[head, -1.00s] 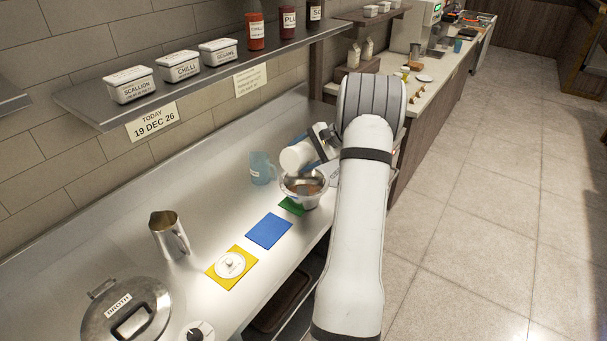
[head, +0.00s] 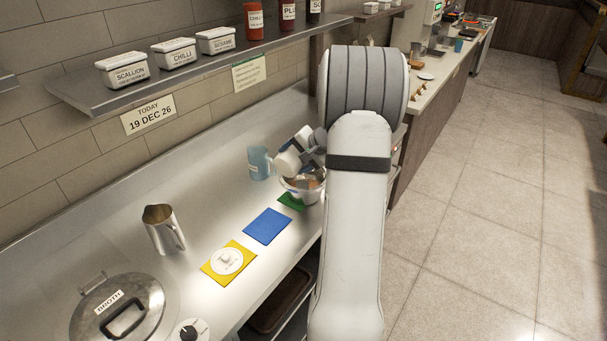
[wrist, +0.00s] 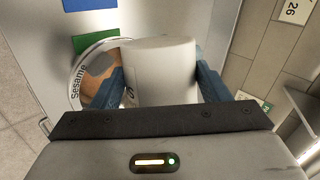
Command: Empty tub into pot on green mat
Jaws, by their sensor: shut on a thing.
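My gripper (wrist: 160,82) is shut on a white tub (wrist: 158,62), with one blue finger on each side of it. In the head view the tub (head: 289,160) is tilted above the pot (head: 311,194), close to its rim. The pot stands on the green mat (head: 290,202). In the wrist view the pot (wrist: 77,72) bears the word Sesame on its rim and has brown contents, with a greyish patch. The tub's mouth is hidden in both views, so I cannot tell what is left inside.
A blue mat (head: 267,226), a yellow mat (head: 215,277) with a white lid (head: 226,261), a steel pitcher (head: 162,230) and a broth pot (head: 118,310) are nearer. A shelf (head: 200,68) with tubs and bottles hangs above.

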